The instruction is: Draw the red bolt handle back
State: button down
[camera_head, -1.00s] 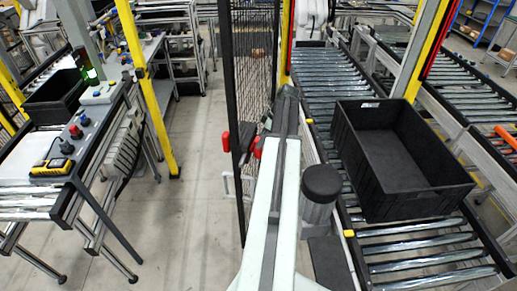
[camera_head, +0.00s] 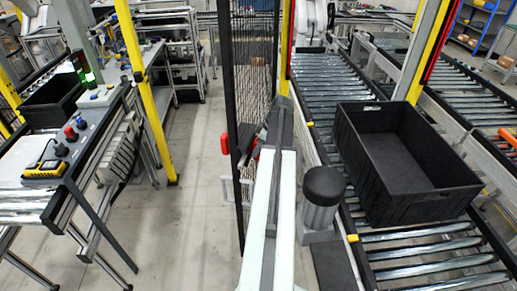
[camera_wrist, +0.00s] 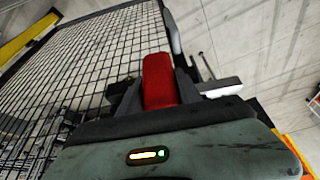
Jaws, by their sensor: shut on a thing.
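The red bolt handle (camera_wrist: 160,82) stands upright in the middle of the wrist view, between the dark fingers of my gripper (camera_wrist: 161,92). My gripper is shut on it. Pale metal bolt parts (camera_wrist: 218,84) show behind the right finger, and the handle's lower end is hidden by my gripper. In the head view, a red piece (camera_head: 256,152) shows beside the end of my arm, and another red piece (camera_head: 224,143) is on the left side of the dark fence post. My gripper's fingers are hard to make out there.
A black mesh fence panel (camera_wrist: 85,62) stands close on the left in the wrist view. A roller conveyor (camera_head: 420,244) with a black bin (camera_head: 408,205) runs right of my arm. A workbench (camera_head: 95,135) stands left, with free floor (camera_head: 190,220) between.

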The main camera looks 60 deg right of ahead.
jog(key=d, duration=0.1)
jog(key=w+d, duration=0.1)
jog(key=d, duration=0.2)
jog(key=shift+w+d+r, duration=0.1)
jog(key=shift+w+d, duration=0.15)
jog(key=shift+d, duration=0.05)
jog(key=c, duration=1.2)
grip_release()
jog(key=o, duration=0.4)
jog(key=shift+d, duration=0.15)
